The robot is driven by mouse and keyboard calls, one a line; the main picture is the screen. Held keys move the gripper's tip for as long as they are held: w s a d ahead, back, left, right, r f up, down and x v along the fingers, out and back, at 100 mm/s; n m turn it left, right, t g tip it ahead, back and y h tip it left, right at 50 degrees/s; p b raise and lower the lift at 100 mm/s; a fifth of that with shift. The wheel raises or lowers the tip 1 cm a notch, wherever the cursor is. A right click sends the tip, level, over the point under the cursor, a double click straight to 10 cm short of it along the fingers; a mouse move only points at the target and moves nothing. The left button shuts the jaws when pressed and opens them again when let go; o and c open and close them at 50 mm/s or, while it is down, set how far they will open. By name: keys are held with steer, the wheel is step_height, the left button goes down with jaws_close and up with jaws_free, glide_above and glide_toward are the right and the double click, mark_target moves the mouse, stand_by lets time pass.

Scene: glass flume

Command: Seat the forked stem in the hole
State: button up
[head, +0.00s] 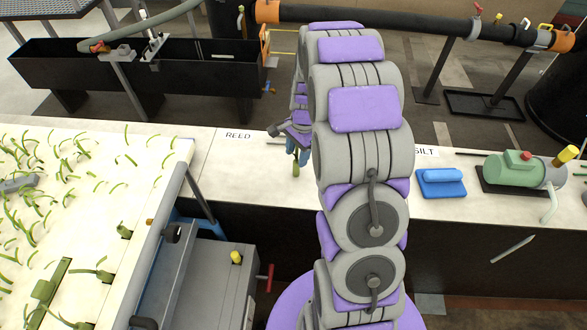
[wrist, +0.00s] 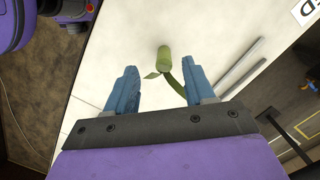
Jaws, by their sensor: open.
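A forked green stem (wrist: 164,60) with a thick cylindrical base and thin leaf-like prongs lies or stands on the white bench top; I cannot tell which. In the head view only a bit of green (head: 296,170) shows below my gripper (head: 297,154). In the wrist view my gripper (wrist: 161,76) has its blue fingers spread apart, with the stem between and just beyond the tips and nothing clamped. The white planting bed (head: 95,165) at left carries many green stems and several dark square spots by larger stems. I cannot tell which is the hole.
The bench carries labels reading REED and SILT, a blue block (head: 441,182) and a green pump (head: 512,170) at right. A grey cabinet (head: 205,285) stands by the bed. A black trough (head: 190,75) stands behind.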

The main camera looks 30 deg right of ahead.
mark_target(297, 161)
steer(key=f, duration=0.3)
steer(key=d+f, duration=0.1)
steer(key=shift+w+f, duration=0.25)
steer(key=shift+f, duration=0.05)
steer(key=shift+a+f, duration=0.1)
steer(key=shift+f, duration=0.15)
steer(key=shift+a, duration=0.65)
steer(key=shift+c, duration=1.1)
steer(key=shift+d, duration=0.5)
steer(key=c, duration=0.7)
steer(key=shift+a, duration=0.1)
jaws_close()
